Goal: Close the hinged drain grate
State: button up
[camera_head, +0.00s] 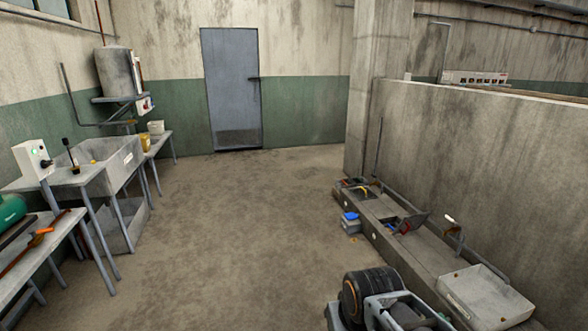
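A long low concrete channel (433,262) runs along the right-hand wall. A small dark panel (413,222) with reddish parts stands tilted up beside a dark opening about midway along it. It looks like the hinged drain grate standing open, but it is too small to be certain. Part of my own arm shows at the bottom right, in front of the near part of the channel and well apart from the panel. I cannot make out my gripper's fingers.
A grey box with a blue top (350,222) stands on the floor beside the channel. A sink (108,163) and benches line the left wall. The middle floor is clear up to the grey door (231,88).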

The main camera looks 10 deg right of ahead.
aim_at(410, 222)
jog(key=i, duration=2.1)
jog(key=z, duration=0.85)
jog(key=i, duration=2.1)
jog(key=z, duration=1.25)
jog(key=i, duration=0.75)
jog(key=z, duration=0.3)
